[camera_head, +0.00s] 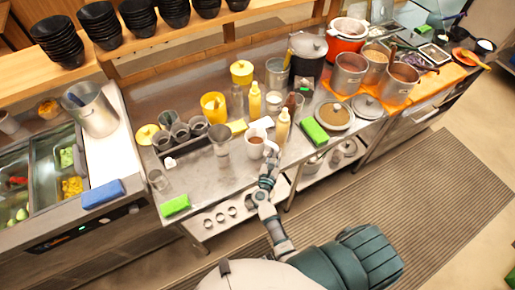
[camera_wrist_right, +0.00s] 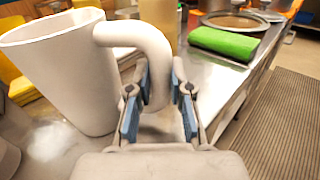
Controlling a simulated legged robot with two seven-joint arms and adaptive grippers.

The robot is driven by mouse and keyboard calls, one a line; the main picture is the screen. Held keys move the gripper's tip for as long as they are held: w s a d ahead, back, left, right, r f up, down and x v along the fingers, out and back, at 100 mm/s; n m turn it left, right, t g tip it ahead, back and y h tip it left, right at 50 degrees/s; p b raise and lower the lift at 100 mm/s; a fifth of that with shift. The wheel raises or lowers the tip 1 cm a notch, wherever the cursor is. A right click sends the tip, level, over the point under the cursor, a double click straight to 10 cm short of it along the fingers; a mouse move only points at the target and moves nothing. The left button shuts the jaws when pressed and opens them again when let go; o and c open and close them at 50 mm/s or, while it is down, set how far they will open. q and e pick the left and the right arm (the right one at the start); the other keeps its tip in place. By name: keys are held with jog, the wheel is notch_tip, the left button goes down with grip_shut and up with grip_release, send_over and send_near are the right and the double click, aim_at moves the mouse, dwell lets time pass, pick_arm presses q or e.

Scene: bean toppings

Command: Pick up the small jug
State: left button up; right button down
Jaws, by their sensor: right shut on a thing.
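The small jug (camera_wrist_right: 62,75) is white with a curved handle and stands on the steel counter. In the head view the jug (camera_head: 256,146) is near the counter's front edge and brown content shows inside it. My right gripper (camera_wrist_right: 158,100) is shut on the jug's handle, with one blue-padded finger on each side of it. In the head view my right gripper (camera_head: 270,152) is at the jug's right side. The lower end of the handle is partly hidden by the fingers. My left gripper is not in view.
A squeeze bottle (camera_head: 282,128) stands close to the right of the jug, and a metal cup (camera_head: 221,146) to its left. A green sponge (camera_head: 314,131) lies farther right. A black rack of cups (camera_head: 183,134) is at the left. The front counter strip left of the jug is fairly clear.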

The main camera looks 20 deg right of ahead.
jog(key=shift+s+d+f, duration=0.1)
jog(key=shift+d+f, duration=0.05)
jog(key=shift+d, duration=0.2)
jog(key=shift+r, duration=0.4)
jog(key=r, duration=0.2)
jog(key=shift+s+r, duration=0.2)
jog(key=shift+r, duration=0.15)
jog(key=s+r+b, duration=0.1)
jog(key=s+b, duration=0.1)
jog(key=s, duration=1.3)
jog(key=shift+s+r, duration=0.2)
jog(key=shift+r, duration=0.1)
jog(key=c, duration=1.6)
grip_release()
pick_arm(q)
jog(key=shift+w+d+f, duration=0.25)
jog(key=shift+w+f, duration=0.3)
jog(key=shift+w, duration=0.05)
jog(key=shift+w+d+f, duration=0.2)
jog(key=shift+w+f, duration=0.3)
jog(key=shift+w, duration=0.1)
pick_arm(e)
grip_shut()
